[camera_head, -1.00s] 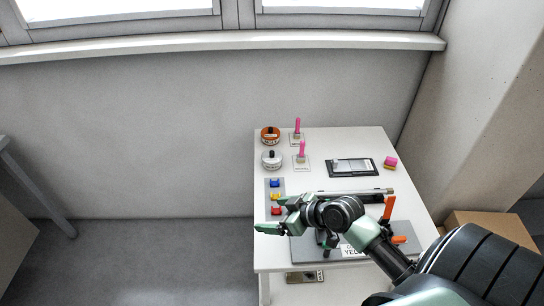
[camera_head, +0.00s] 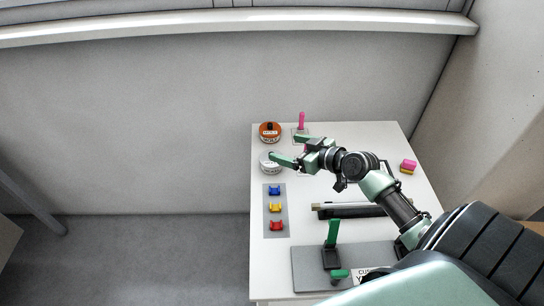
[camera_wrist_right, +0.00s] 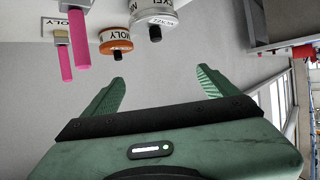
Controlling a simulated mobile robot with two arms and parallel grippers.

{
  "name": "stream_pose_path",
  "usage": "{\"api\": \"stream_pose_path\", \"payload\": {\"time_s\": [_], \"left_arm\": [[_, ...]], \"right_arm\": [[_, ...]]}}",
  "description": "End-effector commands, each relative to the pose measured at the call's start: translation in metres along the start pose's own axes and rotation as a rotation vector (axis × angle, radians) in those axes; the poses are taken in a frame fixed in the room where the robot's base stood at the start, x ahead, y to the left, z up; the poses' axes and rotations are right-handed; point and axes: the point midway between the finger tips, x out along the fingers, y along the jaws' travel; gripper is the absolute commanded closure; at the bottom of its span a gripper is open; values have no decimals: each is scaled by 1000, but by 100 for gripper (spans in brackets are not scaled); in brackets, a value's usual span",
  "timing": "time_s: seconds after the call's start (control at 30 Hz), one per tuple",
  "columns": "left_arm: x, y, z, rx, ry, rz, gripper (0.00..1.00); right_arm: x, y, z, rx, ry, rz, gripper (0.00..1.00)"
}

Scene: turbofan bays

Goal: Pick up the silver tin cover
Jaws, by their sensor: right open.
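The silver tin (camera_head: 267,168), a round pale tin with a label, stands at the table's left side. Part of its top is hidden behind a finger of my right gripper (camera_head: 286,148) in the head view. In the right wrist view, the silver tin (camera_wrist_right: 152,9) shows at the top with a dark knob (camera_wrist_right: 155,33) on its cover. My right gripper (camera_wrist_right: 161,77) is open and empty there, its fingers apart from the tin. My left gripper is not in view.
A grey strip (camera_head: 267,230) with blue, yellow and red pieces lies in front. A green-handled clamp (camera_head: 332,234) stands on a grey plate at the front.

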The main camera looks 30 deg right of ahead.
Motion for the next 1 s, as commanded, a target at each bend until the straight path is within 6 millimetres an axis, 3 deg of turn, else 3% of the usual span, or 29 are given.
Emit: {"api": "stream_pose_path", "payload": {"time_s": [0.03,0.4,0.77,1.0], "left_arm": [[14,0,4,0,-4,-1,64],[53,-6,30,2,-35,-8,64],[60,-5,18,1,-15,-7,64],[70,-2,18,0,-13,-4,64]], "right_arm": [[6,0,14,0,-1,-1,12],[21,0,50,0,-1,-1,12],[52,0,48,2,2,0,12],[87,1,47,2,3,0,12]]}}
